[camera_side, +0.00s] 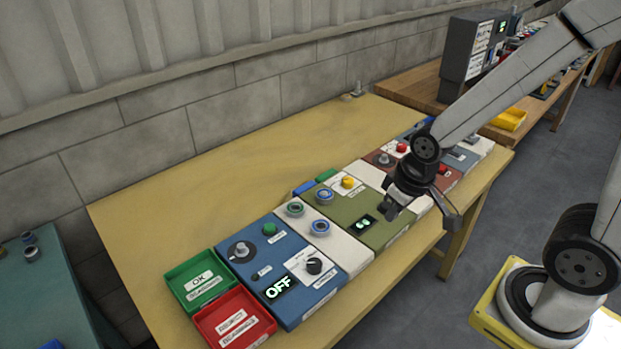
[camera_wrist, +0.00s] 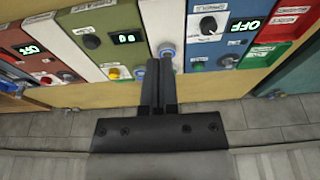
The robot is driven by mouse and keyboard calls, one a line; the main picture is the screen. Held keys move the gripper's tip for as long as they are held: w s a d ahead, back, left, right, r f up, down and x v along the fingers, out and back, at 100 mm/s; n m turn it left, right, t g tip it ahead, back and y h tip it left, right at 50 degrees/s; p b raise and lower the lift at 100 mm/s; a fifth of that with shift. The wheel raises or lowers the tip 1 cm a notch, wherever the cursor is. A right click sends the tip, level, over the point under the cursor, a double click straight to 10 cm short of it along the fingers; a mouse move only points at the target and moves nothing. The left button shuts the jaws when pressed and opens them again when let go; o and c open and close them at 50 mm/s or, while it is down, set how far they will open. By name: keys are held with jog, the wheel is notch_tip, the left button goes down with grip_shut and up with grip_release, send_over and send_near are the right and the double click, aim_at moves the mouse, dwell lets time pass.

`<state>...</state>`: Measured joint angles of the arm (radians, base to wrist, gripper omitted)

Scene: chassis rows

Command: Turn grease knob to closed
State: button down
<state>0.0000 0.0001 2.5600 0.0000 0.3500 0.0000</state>
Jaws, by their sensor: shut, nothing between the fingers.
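The panel labels are too small to read, so I cannot tell which knob is the grease knob. A blue panel (camera_side: 290,312) has a black knob on a white plate (camera_side: 313,266), an OFF display (camera_side: 281,288) and a dark dial (camera_side: 242,251). In the wrist view the white-plate knob (camera_wrist: 208,25) lies right of my fingers. An olive panel (camera_side: 385,236) has a lit display (camera_side: 363,225) and a yellow button (camera_side: 347,182); its black knob (camera_wrist: 91,41) shows in the wrist view. My gripper (camera_side: 391,209) is shut and empty, near the olive panel's right end.
Green (camera_side: 200,281) and red (camera_side: 233,319) trays stand at the near left. More panels, including a dark red one (camera_side: 446,180), continue right.

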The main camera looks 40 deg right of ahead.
jog(key=c, duration=0.7)
grip_release()
jog(key=shift+w, duration=0.1)
jog(key=o, duration=0.4)
jog(key=shift+w+d, duration=0.1)
jog(key=shift+w, duration=0.2)
jog(key=shift+o, duration=0.6)
jog(key=w+d, duration=0.2)
jog(key=w, duration=0.6)
jog(key=shift+d+n+g, duration=0.3)
jog(key=shift+d, duration=0.1)
jog(key=w+d+f, duration=0.2)
jog(key=w+d, duration=0.3)
jog(key=w+d+f+n+g, duration=0.1)
jog(key=w+d+f, duration=0.2)
jog(key=w, duration=0.3)
jog(key=w+d+f+g, duration=0.1)
jog(key=w+d+f, duration=0.2)
jog(key=w+d, duration=0.3)
jog(key=shift+d+f+n, duration=0.25)
jog(key=shift+d+n, duration=0.1)
jog(key=shift+n, duration=0.05)
jog(key=shift+w+d+f, duration=0.2)
jog(key=shift+d+f, duration=0.05)
jog(key=shift+d, duration=0.1)
